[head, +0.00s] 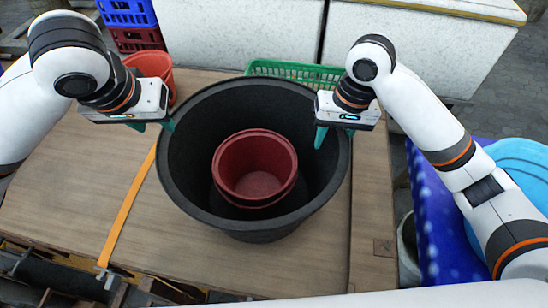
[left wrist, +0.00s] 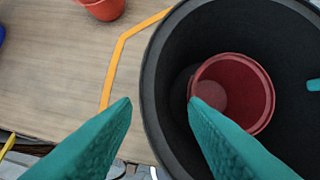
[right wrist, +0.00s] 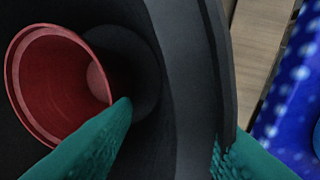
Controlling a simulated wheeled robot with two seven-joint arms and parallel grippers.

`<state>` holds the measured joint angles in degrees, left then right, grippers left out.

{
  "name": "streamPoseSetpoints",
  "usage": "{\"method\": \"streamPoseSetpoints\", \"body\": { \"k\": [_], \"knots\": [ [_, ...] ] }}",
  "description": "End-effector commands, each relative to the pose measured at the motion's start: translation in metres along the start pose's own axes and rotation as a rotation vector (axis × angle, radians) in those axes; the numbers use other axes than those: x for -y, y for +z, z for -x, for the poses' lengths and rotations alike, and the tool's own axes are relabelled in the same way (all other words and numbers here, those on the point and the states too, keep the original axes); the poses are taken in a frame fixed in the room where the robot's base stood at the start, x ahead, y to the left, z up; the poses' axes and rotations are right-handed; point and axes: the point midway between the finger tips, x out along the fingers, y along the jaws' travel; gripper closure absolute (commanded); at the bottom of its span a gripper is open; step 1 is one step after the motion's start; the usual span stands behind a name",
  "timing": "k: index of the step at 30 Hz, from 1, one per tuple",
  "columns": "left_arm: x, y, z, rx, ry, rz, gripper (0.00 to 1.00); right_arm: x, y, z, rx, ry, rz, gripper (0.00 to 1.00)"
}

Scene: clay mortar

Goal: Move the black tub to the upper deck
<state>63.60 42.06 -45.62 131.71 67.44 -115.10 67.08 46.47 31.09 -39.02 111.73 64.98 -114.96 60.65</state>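The black tub (head: 182,160) stands upright on a wooden surface (head: 95,185), with red pots (head: 258,185) nested inside it. My left gripper (head: 154,126) is open at the tub's left rim. In the left wrist view the tub's rim (left wrist: 150,85) lies between its spread fingers. My right gripper (head: 335,134) is open at the tub's right rim. In the right wrist view the tub's wall (right wrist: 185,80) passes between its fingers. Whether any finger touches the tub cannot be told. No separate upper deck is clearly identifiable.
An orange-red pot (head: 152,66) stands behind left, near blue (head: 128,12) and dark red crates (head: 137,38). A green basket (head: 296,70) is behind the tub, before white boxes (head: 420,50). An orange strap (head: 128,205) crosses the wood. A blue cloth (head: 440,235) lies right.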

Motion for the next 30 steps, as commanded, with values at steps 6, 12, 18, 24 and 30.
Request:
{"method": "streamPoseSetpoints", "body": {
  "k": [6,12,18,24,30],
  "knots": [
    [0.000,0.001,0.032,0.004,-0.001,-0.002,0.60,0.000,0.000,0.000,0.000,0.000,0.000,0.61],
    [0.001,0.000,0.044,0.001,-0.002,-0.002,0.60,0.000,0.000,0.001,0.001,0.000,0.000,0.61],
    [0.001,-0.001,0.045,-0.001,-0.003,-0.002,0.60,0.001,0.002,0.024,0.007,-0.002,0.000,0.61],
    [0.001,0.000,0.045,-0.001,-0.003,-0.002,0.60,0.001,0.001,0.067,0.008,-0.003,-0.001,0.61],
    [0.001,0.000,0.045,-0.001,-0.003,-0.002,0.60,0.001,0.001,0.102,0.005,-0.002,-0.001,0.61]
  ]
}}
